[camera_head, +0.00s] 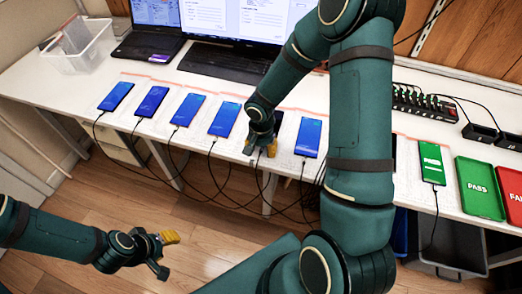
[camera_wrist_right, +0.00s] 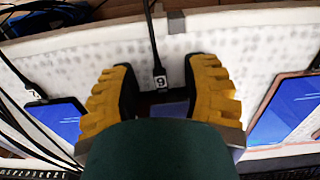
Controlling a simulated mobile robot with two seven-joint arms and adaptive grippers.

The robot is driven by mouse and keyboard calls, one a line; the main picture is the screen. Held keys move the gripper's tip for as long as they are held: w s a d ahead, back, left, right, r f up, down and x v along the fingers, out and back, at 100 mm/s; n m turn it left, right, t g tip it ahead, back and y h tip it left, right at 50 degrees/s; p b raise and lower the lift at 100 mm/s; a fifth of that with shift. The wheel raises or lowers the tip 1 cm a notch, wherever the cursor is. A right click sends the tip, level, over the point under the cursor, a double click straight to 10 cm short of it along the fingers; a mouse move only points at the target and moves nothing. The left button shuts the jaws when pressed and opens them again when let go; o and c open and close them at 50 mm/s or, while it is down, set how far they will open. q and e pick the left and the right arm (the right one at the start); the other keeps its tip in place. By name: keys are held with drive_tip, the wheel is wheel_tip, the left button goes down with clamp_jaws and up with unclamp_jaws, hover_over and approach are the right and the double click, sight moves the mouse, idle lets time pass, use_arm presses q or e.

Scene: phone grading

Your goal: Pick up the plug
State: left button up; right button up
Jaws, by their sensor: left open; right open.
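The plug (camera_wrist_right: 159,80) is small and black with a white mark, on the end of a black cable (camera_wrist_right: 151,35). In the right wrist view it sits between the open fingers of my right gripper (camera_wrist_right: 162,70), at the edge of a phone (camera_wrist_right: 172,108) partly hidden by the gripper. I see a gap on both sides of the plug. In the head view my right gripper (camera_head: 262,147) is low over the table's front edge, hiding the plug. My left gripper (camera_head: 164,254) is open and empty, over the floor in front of the table.
Blue-screened phones with cables stand in a row on the white table (camera_head: 75,85); neighbours (camera_head: 224,118) and (camera_head: 308,138) flank my right gripper. A green-screened phone (camera_head: 432,162), green PASS tray (camera_head: 480,187) and red tray (camera_head: 512,190) are at right. Cables hang off the front.

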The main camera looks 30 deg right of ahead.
sight(261, 150)
clamp_jaws()
idle(0.4)
drive_tip(key=shift+r+p, duration=0.2)
drive_tip(key=shift+p, duration=0.15)
wheel_tip(261, 150, up, 10)
drive_tip(key=p, duration=0.3)
